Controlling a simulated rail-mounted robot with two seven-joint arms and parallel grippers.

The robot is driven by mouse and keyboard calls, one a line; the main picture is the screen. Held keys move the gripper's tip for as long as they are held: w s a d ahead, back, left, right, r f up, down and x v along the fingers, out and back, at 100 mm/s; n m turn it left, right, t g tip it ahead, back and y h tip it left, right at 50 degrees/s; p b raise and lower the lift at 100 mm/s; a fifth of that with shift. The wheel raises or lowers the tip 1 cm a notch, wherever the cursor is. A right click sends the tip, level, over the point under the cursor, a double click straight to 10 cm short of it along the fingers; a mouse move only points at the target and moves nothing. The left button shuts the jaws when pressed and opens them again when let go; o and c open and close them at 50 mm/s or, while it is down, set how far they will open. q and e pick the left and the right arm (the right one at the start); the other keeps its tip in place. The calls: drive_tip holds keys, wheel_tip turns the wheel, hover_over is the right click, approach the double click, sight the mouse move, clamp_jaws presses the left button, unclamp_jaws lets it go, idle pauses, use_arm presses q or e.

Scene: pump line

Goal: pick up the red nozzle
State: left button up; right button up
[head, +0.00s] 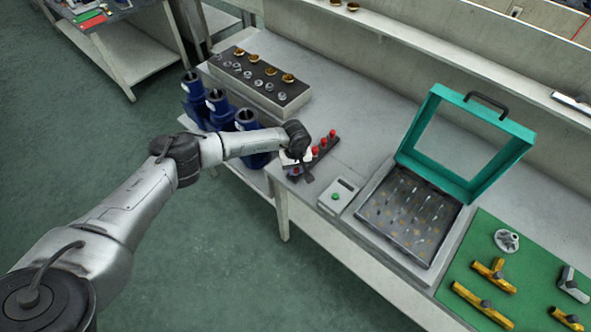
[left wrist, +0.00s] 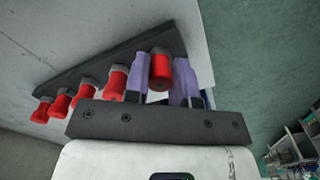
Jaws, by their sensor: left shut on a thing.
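A dark rack (head: 325,152) on the bench holds a row of red nozzles (head: 323,143). My left gripper (head: 298,172) is at the near end of this rack. In the left wrist view its two purplish fingers (left wrist: 162,82) are shut on the sides of a red nozzle (left wrist: 160,70) with a grey collar. Several other red nozzles (left wrist: 114,82) stand in the dark rack (left wrist: 100,65) to the left of it. I cannot tell whether the gripped nozzle is clear of the rack. My right gripper is not in view.
A small white device with a green button (head: 338,195) lies right of the rack. An open teal case (head: 408,160) stands farther right, by a green mat (head: 470,268) with brass fittings. Blue pump bodies (head: 216,103) and a fittings tray (head: 262,97) are to the left.

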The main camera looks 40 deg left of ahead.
use_arm(q)
drive_tip(key=shift+r, duration=0.2)
drive_tip(key=shift+c, duration=0.2)
wheel_tip(320, 180, up, 4)
drive_tip(key=shift+r, duration=0.1)
drive_tip(key=d+r, duration=0.6)
drive_tip(key=d, duration=0.5)
drive_tip(key=shift+s+d+r, duration=0.2)
drive_tip(key=shift+d+r, duration=0.05)
drive_tip(key=shift+d, duration=0.1)
idle(0.6)
